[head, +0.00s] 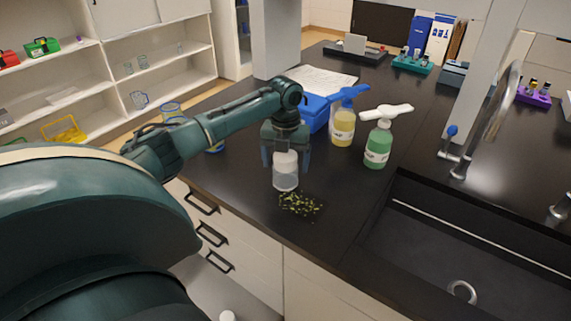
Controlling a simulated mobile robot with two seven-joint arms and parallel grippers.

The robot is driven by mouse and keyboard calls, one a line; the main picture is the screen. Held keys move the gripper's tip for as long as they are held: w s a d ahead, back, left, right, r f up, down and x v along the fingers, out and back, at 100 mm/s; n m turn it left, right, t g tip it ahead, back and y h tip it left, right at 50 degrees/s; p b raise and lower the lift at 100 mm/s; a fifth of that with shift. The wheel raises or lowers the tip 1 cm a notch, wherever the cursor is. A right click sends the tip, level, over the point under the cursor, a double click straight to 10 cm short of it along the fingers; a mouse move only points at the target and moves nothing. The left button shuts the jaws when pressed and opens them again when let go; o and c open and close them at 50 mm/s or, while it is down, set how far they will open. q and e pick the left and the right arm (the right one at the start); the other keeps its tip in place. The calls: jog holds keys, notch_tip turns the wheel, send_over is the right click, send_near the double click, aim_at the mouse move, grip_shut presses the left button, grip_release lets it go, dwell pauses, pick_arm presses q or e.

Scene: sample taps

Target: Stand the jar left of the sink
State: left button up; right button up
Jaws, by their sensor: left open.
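The jar (286,181) is clear with a white lid and stands upright on the black counter, near its front edge. It is left of the sink (470,255), with bare counter between them. My left gripper (286,161) points down over the jar. Its fingers are open, one on each side of the lid; whether they touch it I cannot tell. My right gripper is not in view.
A patch of yellow-green bits (300,204) lies just in front of the jar. A yellow bottle (343,128), a green bottle (378,147) and a blue box (315,112) stand behind. The counter right of the patch is clear. A tap (490,115) rises behind the sink.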

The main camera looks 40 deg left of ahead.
pick_arm(q)
notch_tip(320, 180, up, 10)
jog(key=shift+b, duration=0.55)
jog(key=shift+r, duration=0.55)
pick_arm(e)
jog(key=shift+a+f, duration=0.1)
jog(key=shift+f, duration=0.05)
